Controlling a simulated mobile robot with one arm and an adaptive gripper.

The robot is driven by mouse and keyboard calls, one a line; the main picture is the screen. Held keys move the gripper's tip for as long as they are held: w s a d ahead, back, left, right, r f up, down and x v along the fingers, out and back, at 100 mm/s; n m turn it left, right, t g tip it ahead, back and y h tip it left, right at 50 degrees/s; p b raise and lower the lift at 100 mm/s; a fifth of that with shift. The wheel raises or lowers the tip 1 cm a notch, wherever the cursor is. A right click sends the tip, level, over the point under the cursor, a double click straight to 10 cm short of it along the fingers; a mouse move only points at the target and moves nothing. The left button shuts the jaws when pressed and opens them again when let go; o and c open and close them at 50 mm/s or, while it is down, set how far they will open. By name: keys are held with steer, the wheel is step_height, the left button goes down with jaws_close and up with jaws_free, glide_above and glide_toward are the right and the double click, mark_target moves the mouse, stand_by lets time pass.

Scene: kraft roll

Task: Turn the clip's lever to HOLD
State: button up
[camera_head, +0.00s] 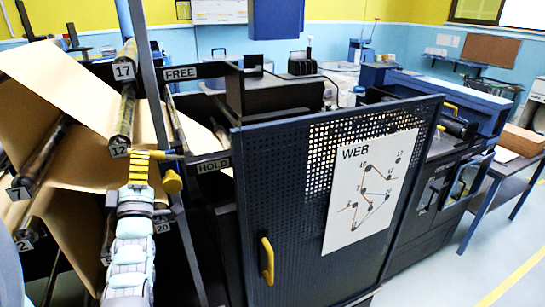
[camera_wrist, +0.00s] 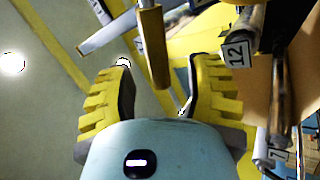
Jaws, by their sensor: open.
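My gripper (camera_head: 143,160) is raised in front of the paper web in the head view. Its yellow ridged fingers stand apart and empty in the wrist view (camera_wrist: 158,68). An ochre handle (camera_wrist: 154,50), apparently the clip's lever, shows between and beyond the fingertips there; I cannot tell whether they touch it. In the head view an ochre knob (camera_head: 172,181) shows just right of my gripper, below and left of the HOLD label (camera_head: 213,165). The FREE label (camera_head: 181,73) is higher on the frame. My gripper partly hides the lever's surroundings, and its exact setting is unclear.
Brown kraft paper (camera_head: 75,85) runs over numbered rollers at the left, close to my arm. A dark upright post (camera_head: 150,90) stands by my gripper. A perforated guard door (camera_head: 285,200) with a WEB chart (camera_head: 368,188) closes off the right. Open floor lies far right.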

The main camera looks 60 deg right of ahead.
steer(key=v, duration=0.9)
steer(key=shift+a, duration=0.15)
steer(key=shift+f, duration=0.1)
